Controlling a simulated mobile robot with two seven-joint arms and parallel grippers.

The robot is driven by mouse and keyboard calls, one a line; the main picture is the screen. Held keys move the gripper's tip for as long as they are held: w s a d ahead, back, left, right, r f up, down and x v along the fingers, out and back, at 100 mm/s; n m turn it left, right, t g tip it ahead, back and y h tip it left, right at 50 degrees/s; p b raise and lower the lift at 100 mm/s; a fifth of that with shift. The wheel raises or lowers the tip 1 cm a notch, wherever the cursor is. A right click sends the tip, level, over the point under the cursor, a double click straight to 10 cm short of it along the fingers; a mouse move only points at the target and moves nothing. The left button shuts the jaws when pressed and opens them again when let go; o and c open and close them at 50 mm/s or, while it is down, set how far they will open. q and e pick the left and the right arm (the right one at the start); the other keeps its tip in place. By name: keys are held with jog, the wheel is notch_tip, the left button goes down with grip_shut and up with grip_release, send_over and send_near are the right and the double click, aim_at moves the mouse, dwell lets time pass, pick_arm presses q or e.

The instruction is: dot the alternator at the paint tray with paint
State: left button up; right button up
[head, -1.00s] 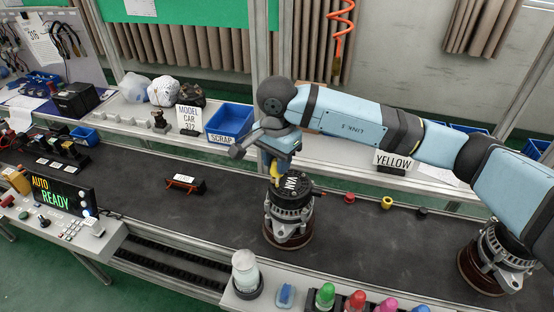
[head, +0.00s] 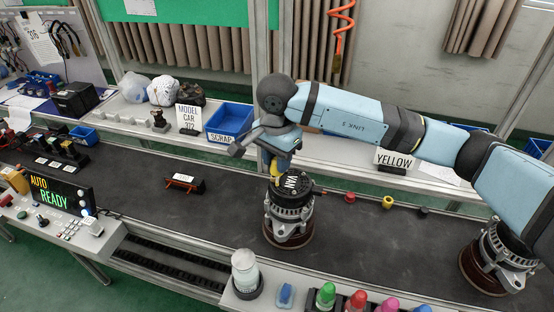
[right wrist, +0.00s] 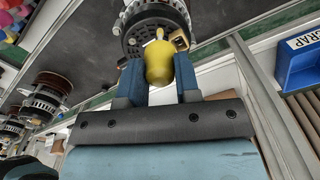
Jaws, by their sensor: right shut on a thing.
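My right gripper (head: 279,163) is shut on a yellow paint bottle (right wrist: 159,62), held between its two blue fingers in the right wrist view. In the head view the gripper is above the upper left side of an alternator (head: 288,218), which stands upright on a dark round base. The bottle's narrow tip overlaps the alternator's top in the right wrist view; I cannot tell whether it touches. No paint dot can be made out. The paint tray (head: 238,300) is at the front edge, with green (head: 326,296), red (head: 356,301) and pink bottles. My left gripper is not in view.
Another alternator (head: 496,258) stands on the belt at the right. Small red (head: 349,197), yellow (head: 387,202) and black caps lie behind. A black and orange part (head: 184,184) lies left on the belt. A blue scrap bin (head: 229,122) stands on the back shelf.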

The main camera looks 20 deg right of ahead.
jog(key=shift+b, duration=0.75)
dwell(1.1)
jog(key=shift+f+b, duration=0.5)
jog(key=shift+b, duration=0.1)
jog(key=shift+b, duration=0.3)
dwell(2.4)
jog(key=shift+r+p, duration=0.8)
jog(key=shift+r, duration=1.75)
